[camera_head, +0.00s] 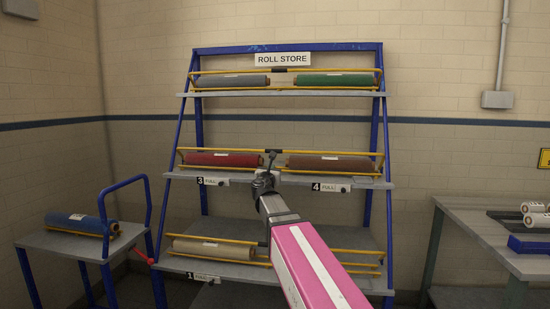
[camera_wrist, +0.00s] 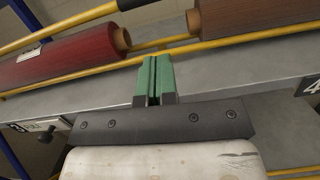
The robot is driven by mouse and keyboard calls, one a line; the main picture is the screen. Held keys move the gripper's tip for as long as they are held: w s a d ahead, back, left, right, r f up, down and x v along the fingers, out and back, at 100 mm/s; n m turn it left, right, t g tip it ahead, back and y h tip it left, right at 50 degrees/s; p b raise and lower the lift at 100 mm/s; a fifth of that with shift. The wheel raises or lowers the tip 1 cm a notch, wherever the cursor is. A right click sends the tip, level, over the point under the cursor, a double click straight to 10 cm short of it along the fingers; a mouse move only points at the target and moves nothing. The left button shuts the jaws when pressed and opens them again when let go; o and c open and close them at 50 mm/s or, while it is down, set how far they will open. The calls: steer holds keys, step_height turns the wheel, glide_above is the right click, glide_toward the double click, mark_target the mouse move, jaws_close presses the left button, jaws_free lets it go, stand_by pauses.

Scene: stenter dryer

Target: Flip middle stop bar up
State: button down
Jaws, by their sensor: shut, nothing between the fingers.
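The blue roll rack (camera_head: 320,47) has yellow bars across its shelves. The middle stop bar (camera_head: 325,153) runs across the front of the middle shelf, with a dark piece (camera_head: 271,153) near its centre. In the wrist view, its yellow rail (camera_wrist: 75,22) and the end of a dark piece (camera_wrist: 133,3) show at the top. A lower yellow rail (camera_wrist: 100,69) runs along the shelf. My gripper (camera_head: 264,178) is at the front centre of the middle shelf. Its green fingers (camera_wrist: 155,62) are shut and empty, close to the lower rail. I cannot tell whether they touch it.
A red roll (camera_head: 222,159) and a brown roll (camera_head: 332,163) lie on the middle shelf, left and right of my gripper. More rolls lie above and below. A trolley (camera_head: 60,242) with a blue roll stands left, a table (camera_head: 490,235) right. My arm hides part of the bottom shelf.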

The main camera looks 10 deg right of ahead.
steer(key=shift+w+a+r+n, duration=0.3)
steer(key=shift+r+n, duration=0.2)
steer(key=shift+r, duration=0.1)
steer(key=x, duration=1)
steer(key=shift+r, duration=0.2)
